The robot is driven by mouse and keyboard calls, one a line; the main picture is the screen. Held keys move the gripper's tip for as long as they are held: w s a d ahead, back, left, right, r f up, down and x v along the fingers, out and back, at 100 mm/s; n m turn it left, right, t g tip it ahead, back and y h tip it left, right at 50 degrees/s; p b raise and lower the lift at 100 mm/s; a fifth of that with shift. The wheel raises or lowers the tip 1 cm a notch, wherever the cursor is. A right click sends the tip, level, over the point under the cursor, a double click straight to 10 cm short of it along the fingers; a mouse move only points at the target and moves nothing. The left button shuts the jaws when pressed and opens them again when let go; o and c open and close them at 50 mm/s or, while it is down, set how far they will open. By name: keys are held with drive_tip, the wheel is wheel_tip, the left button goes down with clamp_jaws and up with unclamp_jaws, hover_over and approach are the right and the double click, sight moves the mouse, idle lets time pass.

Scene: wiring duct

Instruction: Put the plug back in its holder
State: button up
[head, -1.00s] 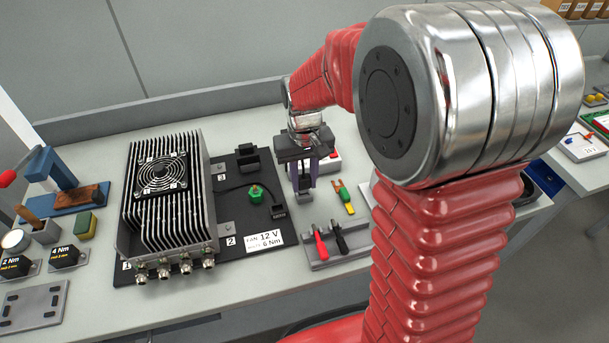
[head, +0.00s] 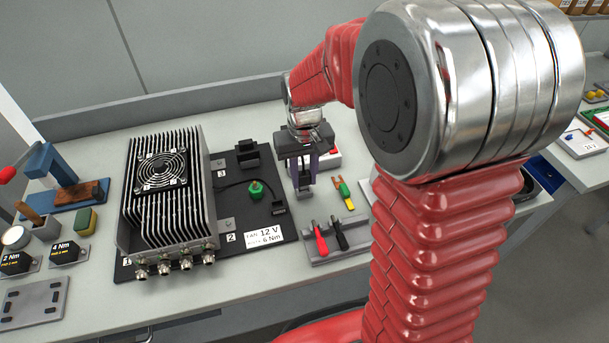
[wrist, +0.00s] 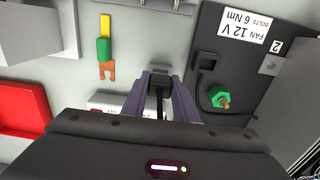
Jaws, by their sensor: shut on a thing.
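My gripper (head: 303,184) points down over the bench, just right of the black base plate. In the wrist view its two purple fingers (wrist: 160,84) are shut on a small dark piece, which looks like the plug (wrist: 159,96); the fingers hide part of it. A small black block with an opening (wrist: 206,62), which may be the holder, sits at the plate's edge beside the fingers. It also shows in the head view (head: 279,208), with a dark cable running near it. The plug is apart from this block.
A finned box with a fan (head: 165,195) stands on the black plate (head: 245,220). A green knob (head: 256,189) and a black clip (head: 247,155) are also on the plate. A green-yellow tool (head: 344,192) and a tray of red and black tools (head: 335,247) lie near the gripper.

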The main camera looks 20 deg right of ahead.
sight(304, 173)
drive_tip(key=shift+f, duration=1.2)
idle(0.7)
drive_tip(key=o, duration=1.1)
drive_tip(key=shift+r, duration=0.15)
wheel_tip(304, 173, up, 13)
drive_tip(key=shift+r, duration=0.2)
drive_tip(key=shift+w, duration=0.15)
idle(0.5)
